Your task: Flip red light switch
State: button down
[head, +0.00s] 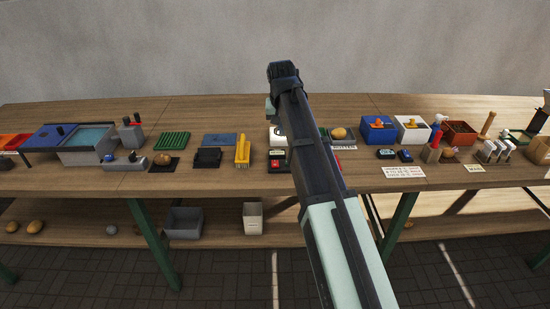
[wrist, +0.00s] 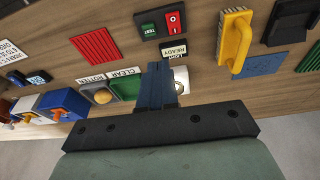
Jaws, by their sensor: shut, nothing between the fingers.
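The red light switch (wrist: 173,21) is a red rocker in a black housing, beside a green TEST button (wrist: 149,28). In the head view the red switch (head: 276,164) is on the table, just left of my arm. My gripper (wrist: 160,68) is shut and empty in the wrist view, its fingertips apart from the switch. A READY LIGHT label (wrist: 174,50) lies between fingertips and switch. In the head view my arm hides the fingers.
A yellow-handled brush (wrist: 234,38) stands near the switch in the wrist view. A red pad (wrist: 95,42) lies on the other side. A potato (wrist: 103,95) sits by the CLEAR and ROTTEN labels. Blue and white boxes (head: 378,129) stand farther right in the head view.

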jog(key=a, duration=0.2)
send_over(275, 164)
jog(key=shift+n, duration=0.3)
jog(key=f, duration=1.1)
jog(key=shift+s+f, duration=0.15)
jog(key=shift+s, duration=0.25)
jog(key=shift+f, duration=0.7)
jog(key=shift+s, duration=0.15)
